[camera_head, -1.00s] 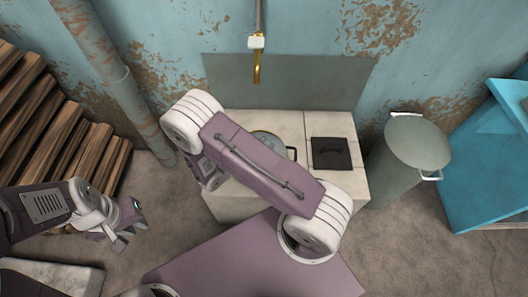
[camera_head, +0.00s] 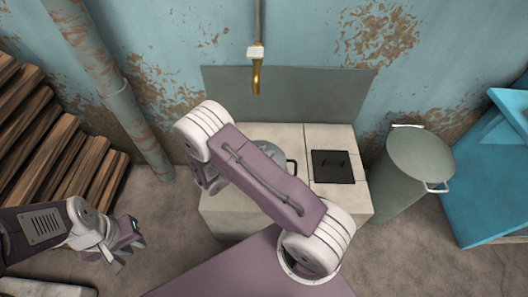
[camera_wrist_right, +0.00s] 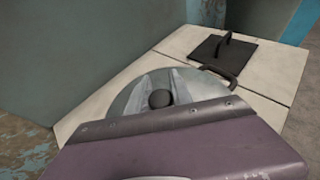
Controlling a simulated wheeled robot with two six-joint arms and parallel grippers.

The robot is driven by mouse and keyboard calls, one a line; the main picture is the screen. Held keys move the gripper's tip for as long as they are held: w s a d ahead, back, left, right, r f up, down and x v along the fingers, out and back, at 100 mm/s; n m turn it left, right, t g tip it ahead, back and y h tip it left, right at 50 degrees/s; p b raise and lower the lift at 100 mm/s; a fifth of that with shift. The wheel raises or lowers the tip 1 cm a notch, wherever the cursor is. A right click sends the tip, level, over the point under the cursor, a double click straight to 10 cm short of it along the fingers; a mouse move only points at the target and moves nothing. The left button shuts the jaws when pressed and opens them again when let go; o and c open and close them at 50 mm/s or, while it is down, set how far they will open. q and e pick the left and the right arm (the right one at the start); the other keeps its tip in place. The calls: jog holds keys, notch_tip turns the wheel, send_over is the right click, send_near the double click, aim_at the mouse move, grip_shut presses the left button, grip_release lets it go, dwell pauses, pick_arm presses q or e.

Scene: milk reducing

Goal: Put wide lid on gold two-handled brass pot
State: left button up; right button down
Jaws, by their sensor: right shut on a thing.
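The wide grey round lid (camera_wrist_right: 128,97) with a dark knob (camera_wrist_right: 160,98) lies over the pot in the right wrist view. Its grey top also shows behind my right arm in the head view (camera_head: 266,146). My right gripper (camera_wrist_right: 161,88) has a finger on each side of the knob and is shut on it. The pot's body is hidden under the lid and arm; one dark handle (camera_wrist_right: 218,76) shows, also in the head view (camera_head: 292,167). I cannot tell whether the lid touches the rim. My left gripper (camera_head: 128,251) is open and empty, away at the left.
The pale stove top (camera_head: 315,135) has a dark square hatch (camera_head: 332,166) with a handle. A grey-green lidded can (camera_head: 415,160) stands to the right, and stacked wood (camera_head: 55,140) lies left.

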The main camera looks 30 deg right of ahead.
dwell(0.6)
jog(key=shift+c, duration=2.1)
grip_release()
notch_tip(320, 180, up, 4)
jog(key=p, duration=0.4)
